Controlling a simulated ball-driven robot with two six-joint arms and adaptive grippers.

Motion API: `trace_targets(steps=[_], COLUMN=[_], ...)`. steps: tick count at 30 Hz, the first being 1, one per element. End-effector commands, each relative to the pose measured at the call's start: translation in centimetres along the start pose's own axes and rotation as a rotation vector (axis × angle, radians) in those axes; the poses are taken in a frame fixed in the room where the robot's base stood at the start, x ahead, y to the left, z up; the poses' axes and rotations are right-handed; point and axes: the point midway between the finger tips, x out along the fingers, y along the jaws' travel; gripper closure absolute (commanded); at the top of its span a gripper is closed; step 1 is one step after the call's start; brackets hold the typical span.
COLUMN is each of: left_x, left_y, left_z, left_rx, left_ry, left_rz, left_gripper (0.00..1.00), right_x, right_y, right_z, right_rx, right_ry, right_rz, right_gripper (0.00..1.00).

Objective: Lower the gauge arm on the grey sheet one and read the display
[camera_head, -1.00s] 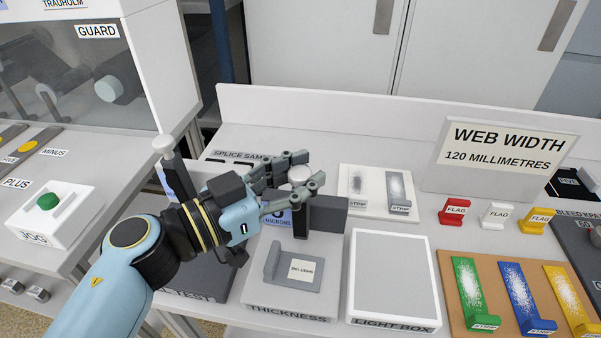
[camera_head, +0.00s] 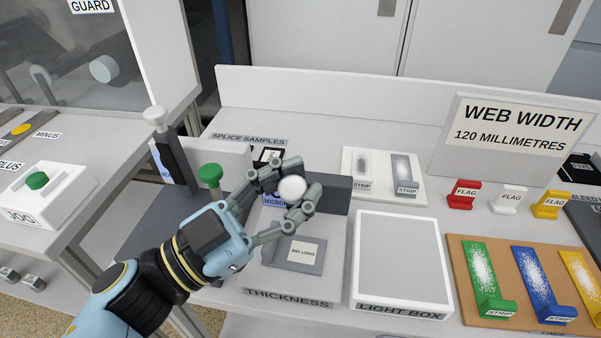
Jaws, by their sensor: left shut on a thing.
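The thickness gauge stands at mid-picture, with its base (camera_head: 290,293) labelled THICKNESS and a dark grey housing (camera_head: 335,192) behind. A grey sheet (camera_head: 283,262) with a small pale label lies flat on the base; I cannot read the label surely. My left gripper (camera_head: 292,190) is shut on the white knob (camera_head: 291,188) of the gauge arm, above and behind the sheet. The arm below the knob is hidden, so I cannot tell its exact tilt. The blue display (camera_head: 273,200) shows part of the word for microns; its figure is hidden behind the fingers. My right gripper is out of view.
A light box (camera_head: 402,262) stands close on the right. A second white-knobbed lever (camera_head: 155,116) and a green knob (camera_head: 209,173) rise on the left. Splice samples and strips (camera_head: 383,172) lie behind. Coloured strips lie on a brown board (camera_head: 466,262) at the right.

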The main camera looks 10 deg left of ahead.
Motion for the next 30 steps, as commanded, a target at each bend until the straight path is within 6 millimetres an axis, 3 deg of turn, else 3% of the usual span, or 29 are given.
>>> trace_targets(steps=[12,27,30], left_x=[-1.9,-2.3,-2.3], left_y=[1.8,2.1,2.1], left_z=[0.5,0.9,0.9], left_rx=[-0.003,-0.007,-0.007], left_ry=[-0.010,-0.016,-0.016], left_rz=[0.000,0.001,0.001], left_gripper=[1.00,1.00,1.00], right_x=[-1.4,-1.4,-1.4], right_y=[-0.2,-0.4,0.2], right_z=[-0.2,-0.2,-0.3], right_rx=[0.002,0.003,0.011], right_ry=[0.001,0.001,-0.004], right_rz=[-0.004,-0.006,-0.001], right_gripper=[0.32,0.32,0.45])
